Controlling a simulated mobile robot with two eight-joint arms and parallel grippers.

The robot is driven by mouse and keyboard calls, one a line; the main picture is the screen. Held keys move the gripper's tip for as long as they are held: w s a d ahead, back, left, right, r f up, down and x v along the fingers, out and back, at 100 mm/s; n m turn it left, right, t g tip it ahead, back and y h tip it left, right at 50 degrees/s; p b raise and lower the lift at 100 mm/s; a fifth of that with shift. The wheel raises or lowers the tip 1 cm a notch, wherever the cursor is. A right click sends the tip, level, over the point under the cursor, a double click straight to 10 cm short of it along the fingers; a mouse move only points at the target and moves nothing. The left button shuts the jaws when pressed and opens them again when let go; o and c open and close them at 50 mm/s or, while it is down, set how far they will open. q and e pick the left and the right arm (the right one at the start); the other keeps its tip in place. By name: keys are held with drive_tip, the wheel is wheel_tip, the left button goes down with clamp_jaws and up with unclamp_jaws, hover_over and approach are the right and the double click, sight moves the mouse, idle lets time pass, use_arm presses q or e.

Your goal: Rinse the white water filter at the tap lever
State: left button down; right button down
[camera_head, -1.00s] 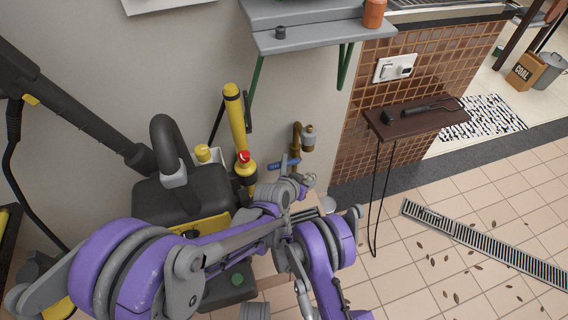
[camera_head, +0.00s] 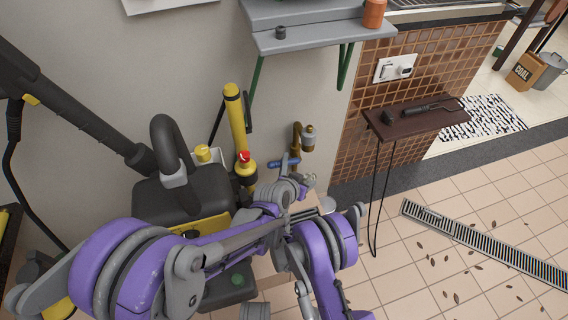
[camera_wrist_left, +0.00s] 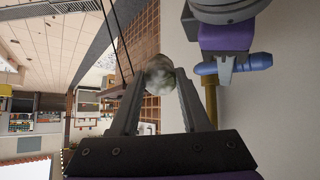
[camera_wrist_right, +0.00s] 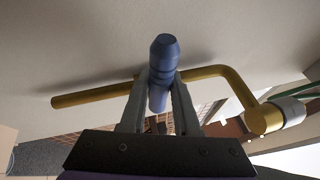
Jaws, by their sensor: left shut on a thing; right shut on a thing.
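The water filter (camera_wrist_left: 160,78) is a small rounded whitish piece with greenish-grey mottling. My left gripper (camera_wrist_left: 158,92) is shut on it; in the head view it is small and partly hidden among my arm links. The blue tap lever (camera_wrist_right: 160,75) sits on a brass pipe (camera_wrist_right: 95,95). My right gripper (camera_wrist_right: 158,100) is shut on the lever. The lever (camera_head: 283,163) also shows in the head view below the brass tap (camera_head: 296,138), and in the left wrist view (camera_wrist_left: 248,62) beside the filter. I see no running water.
A black and yellow pressure washer (camera_head: 182,195) stands left of the tap against the wall. A grey shelf (camera_head: 310,34) is above. A small brown side table (camera_head: 417,117) is at the right. A floor drain grate (camera_head: 480,240) crosses the open tiles.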

drive_tip(key=shift+d+r+m+g, duration=0.1)
drive_tip(key=shift+r+m+g, duration=0.35)
drive_tip(key=shift+m, duration=0.65)
drive_tip(key=shift+h, duration=0.3)
drive_tip(key=c, duration=0.6)
unclamp_jaws()
drive_tip(key=shift+c, duration=0.2)
drive_tip(key=s, duration=0.7)
drive_tip(key=shift+s+a+f, duration=0.2)
drive_tip(key=shift+a+f, duration=0.05)
drive_tip(key=shift+f, duration=0.15)
